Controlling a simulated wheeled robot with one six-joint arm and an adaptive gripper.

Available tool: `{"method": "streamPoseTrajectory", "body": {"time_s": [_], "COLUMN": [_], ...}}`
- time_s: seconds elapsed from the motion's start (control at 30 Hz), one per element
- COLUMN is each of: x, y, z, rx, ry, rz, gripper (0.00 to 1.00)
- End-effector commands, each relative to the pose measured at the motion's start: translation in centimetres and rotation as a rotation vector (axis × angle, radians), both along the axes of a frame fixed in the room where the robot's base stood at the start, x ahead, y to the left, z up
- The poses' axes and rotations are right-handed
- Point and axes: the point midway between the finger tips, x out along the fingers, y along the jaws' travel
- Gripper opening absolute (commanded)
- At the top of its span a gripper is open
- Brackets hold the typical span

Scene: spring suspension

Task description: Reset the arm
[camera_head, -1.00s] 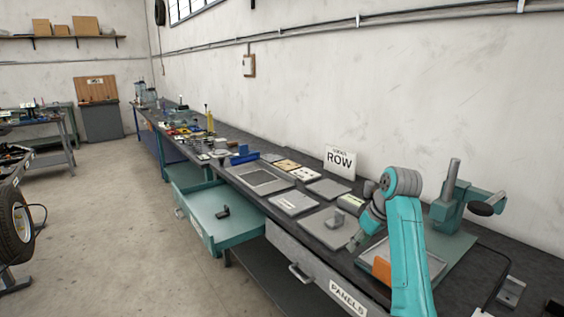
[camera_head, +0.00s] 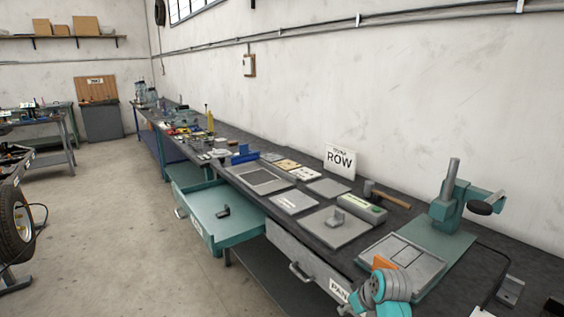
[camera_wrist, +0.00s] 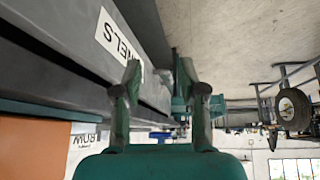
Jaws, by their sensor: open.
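My arm (camera_head: 385,288) is folded low at the bottom right of the head view, in front of the bench edge. My gripper (camera_wrist: 163,92) shows in the wrist view with its two fingers spread and nothing between them. The drawer front with the "PANELS" label (camera_wrist: 118,42) lies just beyond the fingers in that view. In the head view my gripper itself cannot be made out.
The long bench holds a grey tray (camera_head: 418,262), a teal press (camera_head: 447,205), a hammer (camera_head: 388,196), flat plates and a "ROW" sign (camera_head: 340,161). A teal drawer (camera_head: 222,217) stands open with a small dark part (camera_head: 223,211) inside.

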Motion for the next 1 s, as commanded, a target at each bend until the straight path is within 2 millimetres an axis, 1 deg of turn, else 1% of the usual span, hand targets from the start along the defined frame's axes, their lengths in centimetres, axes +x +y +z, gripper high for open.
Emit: {"method": "streamPoseTrajectory", "body": {"time_s": [0.03,0.2,0.3,0.37,0.5,0.57,0.6,0.73,0.87,0.9,1.0], "x": [-1.3,-5.0,-7.4,-9.0,-12.9,-14.7,-15.9,-19.9,-24.0,-25.3,-28.6], "y": [0.2,0.5,0.7,0.7,0.9,1.0,1.0,1.1,1.1,1.1,1.1], "z": [-2.1,-7.1,-9.6,-10.9,-13.6,-14.6,-15.1,-16.5,-17.3,-17.4,-17.5], "rx": [0.004,0.015,0.021,0.025,0.033,0.037,0.039,0.046,0.055,0.057,0.063], "ry": [-0.009,-0.063,-0.095,-0.115,-0.160,-0.180,-0.194,-0.237,-0.283,-0.297,-0.331], "rz": [-0.016,-0.075,-0.110,-0.129,-0.171,-0.189,-0.200,-0.235,-0.266,-0.275,-0.296], "gripper": [0.41,0.41,0.41,0.41,0.41,0.41,0.41,0.41,0.41,0.41,0.41]}}
